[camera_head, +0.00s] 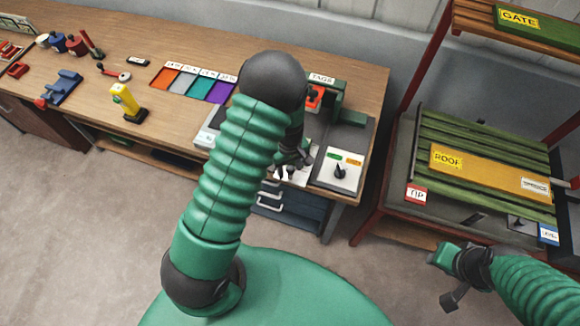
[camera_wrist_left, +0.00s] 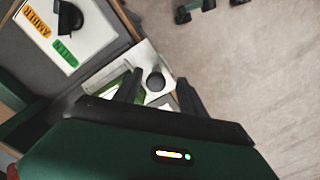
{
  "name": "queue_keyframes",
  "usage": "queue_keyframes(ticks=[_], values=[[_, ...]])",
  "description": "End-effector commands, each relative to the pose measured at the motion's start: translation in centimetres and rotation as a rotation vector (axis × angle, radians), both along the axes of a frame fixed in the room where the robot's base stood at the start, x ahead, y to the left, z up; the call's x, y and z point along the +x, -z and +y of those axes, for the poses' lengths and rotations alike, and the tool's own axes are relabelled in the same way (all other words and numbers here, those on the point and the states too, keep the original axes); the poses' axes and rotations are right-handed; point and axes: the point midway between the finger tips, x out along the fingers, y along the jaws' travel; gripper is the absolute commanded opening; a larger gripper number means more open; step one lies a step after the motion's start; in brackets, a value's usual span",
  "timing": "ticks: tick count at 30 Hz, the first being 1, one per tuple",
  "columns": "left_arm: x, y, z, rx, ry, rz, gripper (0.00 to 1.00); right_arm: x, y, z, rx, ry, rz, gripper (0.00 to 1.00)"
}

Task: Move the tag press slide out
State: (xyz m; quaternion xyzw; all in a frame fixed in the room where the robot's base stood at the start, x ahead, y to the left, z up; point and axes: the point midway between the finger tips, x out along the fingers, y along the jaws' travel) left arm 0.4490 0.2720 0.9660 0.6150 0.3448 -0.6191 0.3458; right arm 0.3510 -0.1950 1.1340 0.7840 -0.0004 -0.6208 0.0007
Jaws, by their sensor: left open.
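The tag press (camera_head: 345,100) is a green machine under the TAGS sign at the bench's right end, partly hidden by my left arm. A pale plate with a dark round knob (camera_wrist_left: 155,82), apparently its slide, shows in the left wrist view. My left gripper (camera_head: 296,160) is over the bench's front edge by the press. In the wrist view its open fingers (camera_wrist_left: 158,92) are on either side of the knob; contact cannot be told. My right gripper (camera_head: 455,280) hangs over the floor at lower right, away from the press; its jaw state is unclear.
Coloured trays (camera_head: 190,84) and a yellow tool (camera_head: 124,100) are further left. A rack with green slats (camera_head: 480,140) stands right, across a gap.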

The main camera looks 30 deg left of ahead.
Motion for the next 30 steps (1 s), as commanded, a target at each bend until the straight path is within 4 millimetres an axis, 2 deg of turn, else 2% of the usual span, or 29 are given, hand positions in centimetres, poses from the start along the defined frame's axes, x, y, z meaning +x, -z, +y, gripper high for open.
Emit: queue_keyframes(ticks=[7,11,24,30], values=[[0.2,-0.2,0.1,0.002,0.000,-0.004,0.48,0.0,0.0,0.0,0.000,0.000,0.000,0.34],[0.3,-1.9,0.1,0.002,0.001,-0.007,0.48,0.0,0.3,0.0,0.000,0.000,0.000,0.34],[0.3,-13.9,0.2,0.000,0.000,-0.007,0.48,0.0,1.6,0.0,0.000,0.000,0.000,0.34],[0.2,-16.5,0.3,0.000,0.000,-0.002,0.48,0.0,1.7,0.0,0.000,0.000,0.000,0.34]])
